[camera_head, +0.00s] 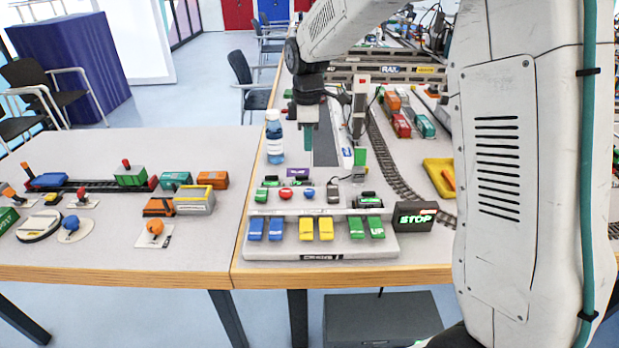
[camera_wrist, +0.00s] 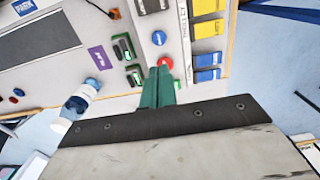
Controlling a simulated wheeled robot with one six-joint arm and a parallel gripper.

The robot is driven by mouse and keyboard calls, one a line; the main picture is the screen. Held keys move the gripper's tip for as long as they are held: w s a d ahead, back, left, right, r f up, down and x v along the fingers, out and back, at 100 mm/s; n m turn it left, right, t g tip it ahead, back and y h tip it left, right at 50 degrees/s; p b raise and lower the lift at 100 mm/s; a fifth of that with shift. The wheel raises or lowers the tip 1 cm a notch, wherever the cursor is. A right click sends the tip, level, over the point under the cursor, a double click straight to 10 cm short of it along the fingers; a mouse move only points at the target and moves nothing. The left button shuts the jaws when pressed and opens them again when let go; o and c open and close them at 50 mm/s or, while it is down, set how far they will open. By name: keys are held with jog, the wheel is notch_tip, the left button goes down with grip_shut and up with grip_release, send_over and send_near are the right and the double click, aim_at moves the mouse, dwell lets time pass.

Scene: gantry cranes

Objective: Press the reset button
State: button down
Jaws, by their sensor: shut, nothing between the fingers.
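A grey control panel (camera_head: 260,226) stands near the front edge of the right table. It bears a round red button (camera_head: 285,194) and a round blue button (camera_head: 309,194). In the wrist view the red button (camera_wrist: 165,62) lies just past my fingertips, and the blue button (camera_wrist: 158,38) is farther up. No readable label tells which one is the reset button. My gripper (camera_head: 308,148), with teal fingers, is shut and empty, pointing down above the table behind the buttons. The fingers (camera_wrist: 158,72) overlap the red button's lower edge in the wrist view; I cannot tell any contact.
Blue (camera_head: 256,229), yellow (camera_head: 306,229) and green (camera_head: 357,228) switches line the panel's front. Curved track (camera_head: 385,165) and model trains lie farther right.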

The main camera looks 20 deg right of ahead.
aim_at(309, 193)
notch_tip(309, 193, down, 14)
jog(key=shift+d, duration=0.1)
dwell(0.4)
jog(key=shift+f, duration=0.55)
jog(key=shift+s+f, duration=0.25)
jog(key=shift+f, duration=0.1)
jog(key=shift+r, duration=0.3)
notch_tip(309, 193, up, 15)
jog(key=shift+w+f, duration=0.15)
jog(key=shift+w, duration=0.15)
dwell(0.7)
